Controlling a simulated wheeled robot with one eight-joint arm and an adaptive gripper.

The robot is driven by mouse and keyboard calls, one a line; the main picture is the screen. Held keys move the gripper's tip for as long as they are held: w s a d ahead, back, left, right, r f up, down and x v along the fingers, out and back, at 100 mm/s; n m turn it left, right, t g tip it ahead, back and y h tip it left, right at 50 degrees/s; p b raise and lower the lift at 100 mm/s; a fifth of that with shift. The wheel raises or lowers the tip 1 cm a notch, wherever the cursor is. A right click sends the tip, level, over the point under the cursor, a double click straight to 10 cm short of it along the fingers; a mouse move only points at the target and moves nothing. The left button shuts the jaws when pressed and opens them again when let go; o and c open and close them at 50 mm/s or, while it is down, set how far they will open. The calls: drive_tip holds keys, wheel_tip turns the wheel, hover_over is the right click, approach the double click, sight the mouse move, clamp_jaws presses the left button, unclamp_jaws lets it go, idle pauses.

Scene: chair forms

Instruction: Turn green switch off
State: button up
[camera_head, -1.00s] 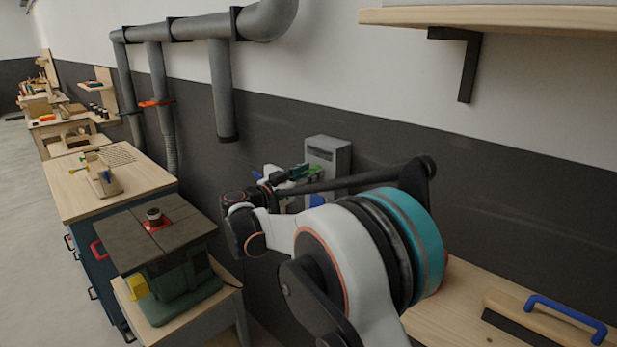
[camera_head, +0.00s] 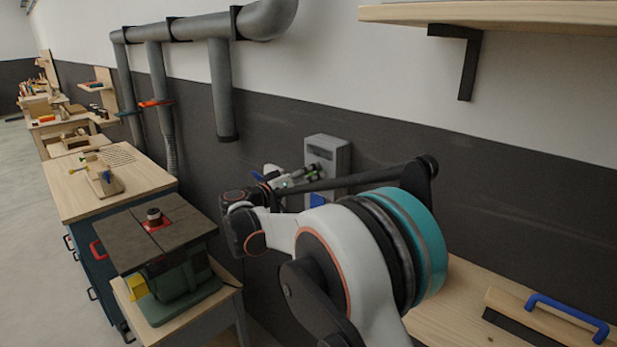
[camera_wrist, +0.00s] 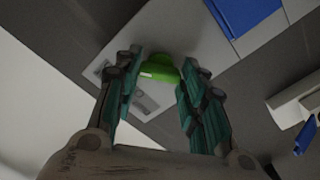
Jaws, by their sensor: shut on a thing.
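The green switch (camera_wrist: 160,69) is a rounded green knob on the face of a grey wall box (camera_head: 340,158). In the wrist view it sits between the two teal-padded fingers of my gripper (camera_wrist: 161,60). My gripper is shut on the switch, with one finger on either side of it. In the head view, my gripper (camera_head: 309,172) is at the front of the box and is partly hidden by my arm. The switch's exact angle is hard to tell.
A blue panel (camera_wrist: 243,12) is beside the switch on the wall fitting. A machine with a dark tabletop (camera_head: 125,237) stands at the lower left. A wooden shelf (camera_head: 500,17) juts out at the upper right. A bench with a blue-handled tool (camera_head: 565,312) is at the lower right.

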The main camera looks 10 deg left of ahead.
drive_tip(key=n, duration=0.5)
drive_tip(key=shift+n, duration=0.3)
drive_tip(key=n, duration=0.5)
drive_tip(key=shift+n, duration=0.3)
drive_tip(key=o, duration=1.1)
drive_tip(key=shift+c, duration=0.2)
drive_tip(key=v, duration=1.2)
